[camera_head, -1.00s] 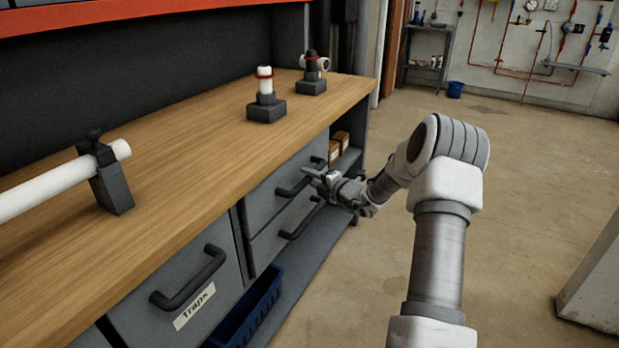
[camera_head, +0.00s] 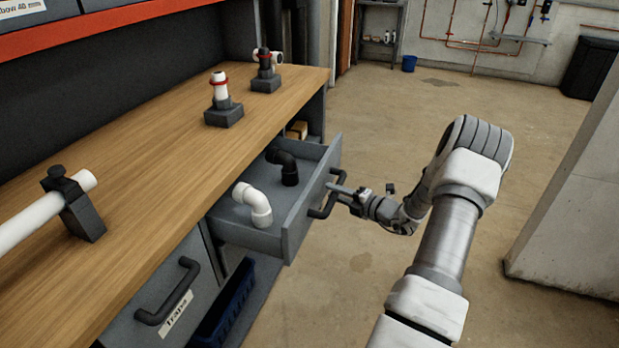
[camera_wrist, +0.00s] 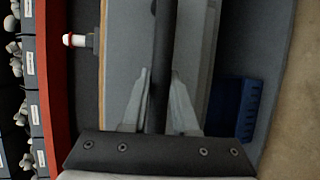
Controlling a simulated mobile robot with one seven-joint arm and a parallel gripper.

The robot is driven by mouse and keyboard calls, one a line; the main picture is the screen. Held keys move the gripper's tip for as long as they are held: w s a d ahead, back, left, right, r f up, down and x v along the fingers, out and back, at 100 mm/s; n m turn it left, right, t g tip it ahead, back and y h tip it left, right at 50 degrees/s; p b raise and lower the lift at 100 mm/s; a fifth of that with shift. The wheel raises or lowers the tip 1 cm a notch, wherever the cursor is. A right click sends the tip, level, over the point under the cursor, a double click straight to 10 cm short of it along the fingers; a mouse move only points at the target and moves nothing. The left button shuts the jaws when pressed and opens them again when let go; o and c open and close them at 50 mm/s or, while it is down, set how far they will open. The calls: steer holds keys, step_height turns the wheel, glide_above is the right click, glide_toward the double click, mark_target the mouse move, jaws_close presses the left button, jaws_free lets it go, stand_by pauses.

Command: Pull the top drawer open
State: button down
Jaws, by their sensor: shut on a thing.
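The top drawer (camera_head: 297,236) is grey and stands pulled out from under the wooden bench. A white elbow fitting (camera_head: 256,203) and a black elbow fitting (camera_head: 284,166) lie inside it. Its dark bar handle (camera_head: 325,207) is on the front face. My gripper (camera_head: 334,189) is shut on this handle, reaching it from the right. In the wrist view, the dark handle bar (camera_wrist: 161,40) runs between the two fingers of my gripper (camera_wrist: 160,88).
The wooden worktop (camera_head: 150,180) holds a clamped white pipe (camera_head: 35,220) and two fittings on dark blocks. A blue bin (camera_head: 228,305) sits on the lower shelf. A pale block (camera_head: 570,190) stands at right. Floor beside the drawer is clear.

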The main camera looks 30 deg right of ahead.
steer(key=s+d+p, duration=0.2)
steer(key=s+d, duration=0.4)
steer(key=s, duration=0.2)
steer(key=shift+s+d, duration=0.4)
steer(key=c, duration=0.7)
jaws_free()
steer(key=p+v, duration=0.2)
steer(key=v, duration=1.5)
steer(key=shift+s+d+f, duration=0.1)
steer(key=shift+s+d, duration=0.05)
steer(key=shift+s, duration=0.1)
